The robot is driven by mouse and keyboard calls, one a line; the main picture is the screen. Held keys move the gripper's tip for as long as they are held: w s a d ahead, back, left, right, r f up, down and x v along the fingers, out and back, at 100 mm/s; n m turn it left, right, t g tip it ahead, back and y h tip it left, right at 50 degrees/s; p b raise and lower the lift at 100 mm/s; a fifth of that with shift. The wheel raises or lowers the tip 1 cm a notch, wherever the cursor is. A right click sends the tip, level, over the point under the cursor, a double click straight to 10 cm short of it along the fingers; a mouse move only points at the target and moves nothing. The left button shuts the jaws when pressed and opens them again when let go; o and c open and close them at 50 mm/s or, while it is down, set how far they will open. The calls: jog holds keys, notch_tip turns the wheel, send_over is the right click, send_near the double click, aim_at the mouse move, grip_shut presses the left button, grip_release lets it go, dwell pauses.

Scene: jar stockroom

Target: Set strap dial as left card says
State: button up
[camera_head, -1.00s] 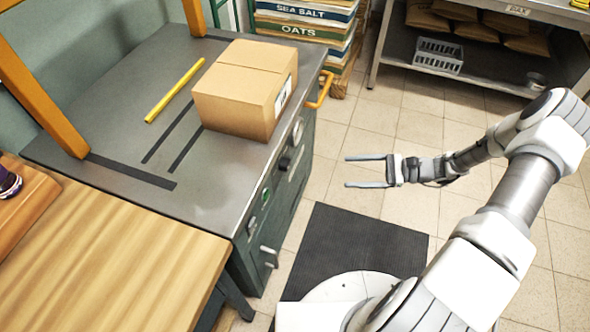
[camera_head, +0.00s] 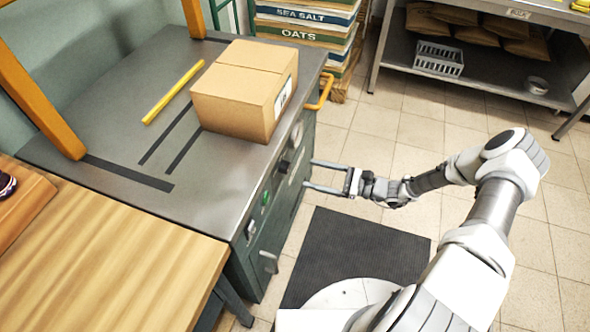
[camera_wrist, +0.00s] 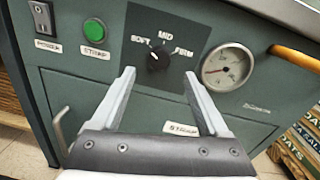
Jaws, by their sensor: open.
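The strap dial (camera_wrist: 158,57) is a black knob on a dark panel in the wrist view, with SOFT, MID and FIRM printed around it. In the head view my gripper (camera_head: 309,174) reaches toward the machine front. I cannot make out any left card.
The panel has a green STRAP button (camera_wrist: 94,32), a POWER switch (camera_wrist: 42,17) and a round gauge (camera_wrist: 228,67). A carton (camera_head: 235,105) and a yellow stick (camera_head: 173,91) lie on the machine top. An orange handle (camera_head: 321,90) sticks out beyond the gauge.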

aim_at(289, 168)
jog(key=x, duration=0.6)
jog(key=shift+a, duration=0.25)
grip_shut()
jog(key=shift+m, duration=0.4)
jog(key=m, duration=0.5)
jog(key=shift+f+m+b, duration=0.1)
jog(key=shift+m+b, duration=0.2)
jog(key=m, duration=0.5)
jog(key=shift+m+t, duration=0.3)
jog(key=shift+t, duration=0.1)
